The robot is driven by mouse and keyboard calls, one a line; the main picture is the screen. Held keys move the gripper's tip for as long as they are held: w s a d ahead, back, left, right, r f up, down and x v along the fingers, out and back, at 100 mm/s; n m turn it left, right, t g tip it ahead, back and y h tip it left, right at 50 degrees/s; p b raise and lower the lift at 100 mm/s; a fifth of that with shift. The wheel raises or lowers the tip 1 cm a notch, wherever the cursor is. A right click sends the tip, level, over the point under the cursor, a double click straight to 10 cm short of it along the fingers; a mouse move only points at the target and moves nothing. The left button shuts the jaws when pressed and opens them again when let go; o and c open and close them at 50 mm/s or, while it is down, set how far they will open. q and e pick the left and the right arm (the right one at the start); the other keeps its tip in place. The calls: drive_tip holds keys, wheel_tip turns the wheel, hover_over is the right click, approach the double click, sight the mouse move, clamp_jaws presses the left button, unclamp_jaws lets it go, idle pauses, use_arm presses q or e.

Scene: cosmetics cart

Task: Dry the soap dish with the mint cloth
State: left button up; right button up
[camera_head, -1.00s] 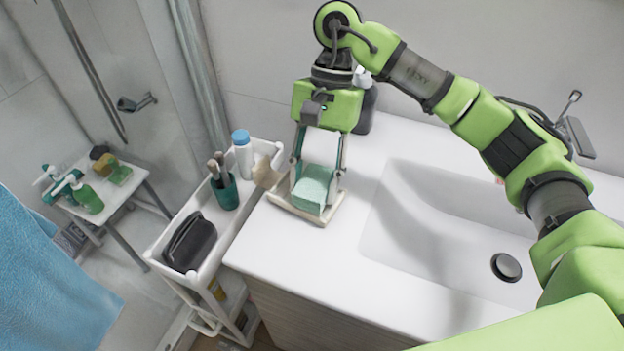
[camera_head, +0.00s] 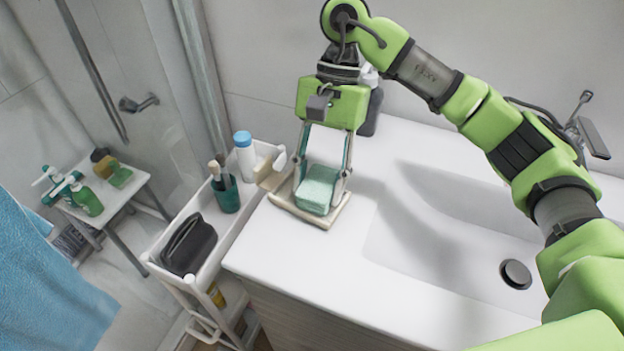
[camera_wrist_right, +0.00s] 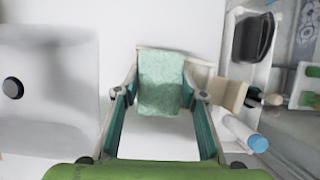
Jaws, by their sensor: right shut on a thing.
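The mint cloth (camera_head: 318,190) is a folded, speckled block held between the fingers of my right gripper (camera_head: 320,178). In the right wrist view the cloth (camera_wrist_right: 161,80) also sits between the fingertips. The soap dish (camera_head: 325,221) is a shallow beige tray on the white counter, near its left edge. The cloth is over the dish and appears to rest on it. The cloth and gripper hide most of the dish's inside; its front rim shows. My left gripper is not in view.
A white cart (camera_head: 222,241) stands left of the counter with a teal cup of brushes (camera_head: 227,194), a blue-capped bottle (camera_head: 245,155) and a black pouch (camera_head: 188,245). A beige block (camera_head: 271,173) is close left of the dish. The sink (camera_head: 450,225) lies right.

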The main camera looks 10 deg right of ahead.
drive_tip(key=shift+w+a, duration=0.15)
drive_tip(key=shift+a, duration=0.05)
drive_tip(key=shift+w+a+f+b, duration=0.2)
drive_tip(key=shift+w+a+b, duration=0.35)
drive_tip(key=shift+a, duration=0.25)
drive_tip(key=shift+w+a+r+p, duration=0.1)
drive_tip(key=shift+r+p, duration=0.35)
drive_tip(key=shift+r, duration=0.3)
wheel_tip(320, 180, up, 4)
drive_tip(key=shift+r+p, duration=0.2)
drive_tip(key=shift+p, duration=0.9)
drive_tip(key=shift+r+p, duration=0.3)
drive_tip(key=shift+r, duration=0.3)
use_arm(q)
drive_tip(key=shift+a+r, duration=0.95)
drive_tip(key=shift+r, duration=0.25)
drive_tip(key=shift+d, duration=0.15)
